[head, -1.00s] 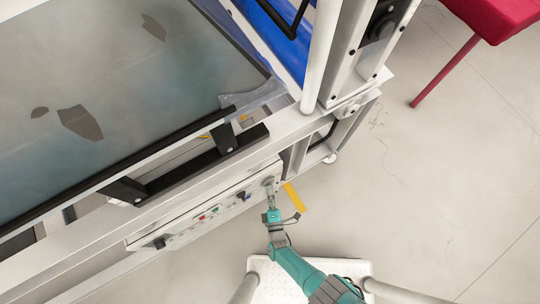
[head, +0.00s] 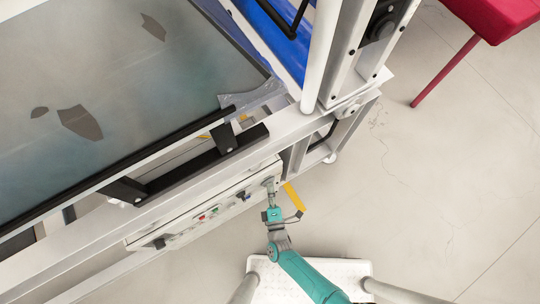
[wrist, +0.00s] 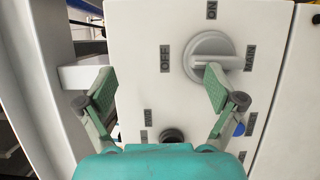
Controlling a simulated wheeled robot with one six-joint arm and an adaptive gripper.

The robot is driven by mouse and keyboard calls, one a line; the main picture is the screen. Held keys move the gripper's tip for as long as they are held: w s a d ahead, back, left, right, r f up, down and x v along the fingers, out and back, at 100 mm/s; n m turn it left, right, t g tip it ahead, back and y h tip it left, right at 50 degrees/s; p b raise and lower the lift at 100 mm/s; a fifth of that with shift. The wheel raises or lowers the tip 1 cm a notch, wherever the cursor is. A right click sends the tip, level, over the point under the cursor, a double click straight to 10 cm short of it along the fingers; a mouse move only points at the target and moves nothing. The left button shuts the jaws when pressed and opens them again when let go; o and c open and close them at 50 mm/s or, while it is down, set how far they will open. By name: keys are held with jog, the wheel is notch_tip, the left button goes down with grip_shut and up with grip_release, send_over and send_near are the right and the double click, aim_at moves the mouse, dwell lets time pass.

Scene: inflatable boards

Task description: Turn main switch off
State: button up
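The main switch is a round grey knob (wrist: 209,57) on a pale panel, in the upper right of the wrist view. Its raised bar lies left to right, in line with the OFF label (wrist: 165,58) on its left and the MAIN label on its right; the ON label (wrist: 212,10) is above it. My gripper (wrist: 155,86) is open with nothing between its fingers. The right fingertip overlaps the knob's lower edge in the picture; I cannot tell whether it touches. The left finger is well left of the knob. In the head view my gripper (head: 270,198) is at the control panel's right end.
The control panel (head: 190,215) carries several other small buttons and knobs. The white machine frame (head: 300,120) stands above and beside it. A yellow strip (head: 293,196) is just right of my gripper. Open floor (head: 440,210) lies to the right, with a red seat at top right.

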jog(key=shift+a+r, duration=0.1)
jog(key=shift+r, duration=1.9)
jog(key=shift+d, duration=0.25)
jog(key=s+d+r+m, duration=0.9)
jog(key=s+d+r, duration=0.3)
jog(key=d, duration=0.2)
jog(key=s+d+r+m+g+h, duration=0.1)
jog(key=s+r+m, duration=0.4)
jog(key=r, duration=0.5)
jog(key=s+d+r+m+g+h, duration=0.1)
jog(key=s+d+r+m, duration=0.3)
jog(key=r, duration=0.7)
jog(key=shift+s+d+m+g+h, duration=0.25)
jog(key=shift+s+m+g+h, duration=0.15)
jog(key=shift+s+m+h, duration=0.65)
